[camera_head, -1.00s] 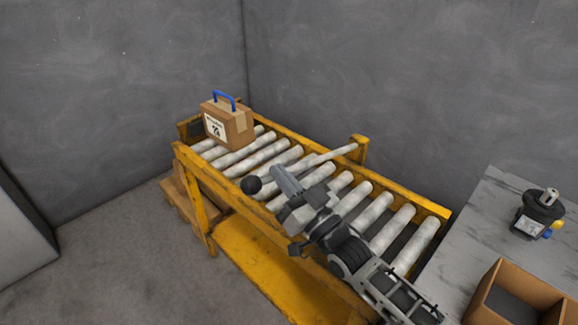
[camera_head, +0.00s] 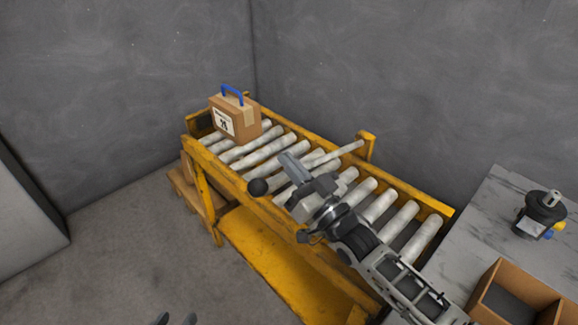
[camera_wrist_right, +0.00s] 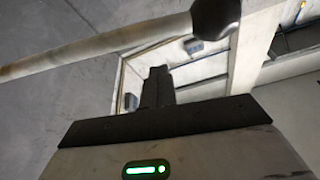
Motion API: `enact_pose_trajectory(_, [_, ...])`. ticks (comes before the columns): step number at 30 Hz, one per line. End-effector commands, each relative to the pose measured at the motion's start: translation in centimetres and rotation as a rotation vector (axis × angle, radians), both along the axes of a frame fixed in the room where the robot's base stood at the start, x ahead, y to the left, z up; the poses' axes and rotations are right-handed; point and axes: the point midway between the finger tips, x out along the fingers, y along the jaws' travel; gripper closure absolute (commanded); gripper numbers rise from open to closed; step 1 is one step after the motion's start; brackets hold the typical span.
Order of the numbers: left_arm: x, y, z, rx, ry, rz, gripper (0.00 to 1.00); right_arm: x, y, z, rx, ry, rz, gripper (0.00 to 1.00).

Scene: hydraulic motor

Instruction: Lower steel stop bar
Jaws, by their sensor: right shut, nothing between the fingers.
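The steel stop bar (camera_head: 342,153) runs across the roller conveyor from a yellow post at the far side to a black ball knob (camera_head: 258,187) over the near rail. My right gripper (camera_head: 287,160) is shut and empty, a little above and right of the knob in the head view, and hides part of the bar. In the right wrist view the closed fingers (camera_wrist_right: 157,82) lie below the bar (camera_wrist_right: 100,46) and left of the knob (camera_wrist_right: 215,17). I cannot tell whether they touch the bar.
A cardboard box (camera_head: 236,119) with a blue handle stands on the conveyor's far left rollers. A grey bench (camera_head: 470,230) at the right holds a black motor (camera_head: 544,212) and an open brown box (camera_head: 480,292). Walls close off the back.

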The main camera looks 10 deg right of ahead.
Motion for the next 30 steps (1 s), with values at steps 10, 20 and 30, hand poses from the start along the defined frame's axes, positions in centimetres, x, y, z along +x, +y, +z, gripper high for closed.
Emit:
enact_pose_trajectory(10, [0.2, 0.1, -0.7, -0.004, 0.019, 0.014, 0.64, -6.2, -3.2, -1.8, -0.001, 0.003, 0.0, 1.0])
enact_pose_trajectory(20, [0.2, 0.1, -0.2, -0.006, 0.009, 0.013, 0.64, -8.4, -4.3, -2.6, 0.0, -0.001, 0.0, 1.0])
enact_pose_trajectory(30, [0.1, 0.1, -0.3, -0.004, 0.013, 0.011, 0.64, -8.4, -4.3, -2.6, 0.0, -0.001, 0.0, 1.0])
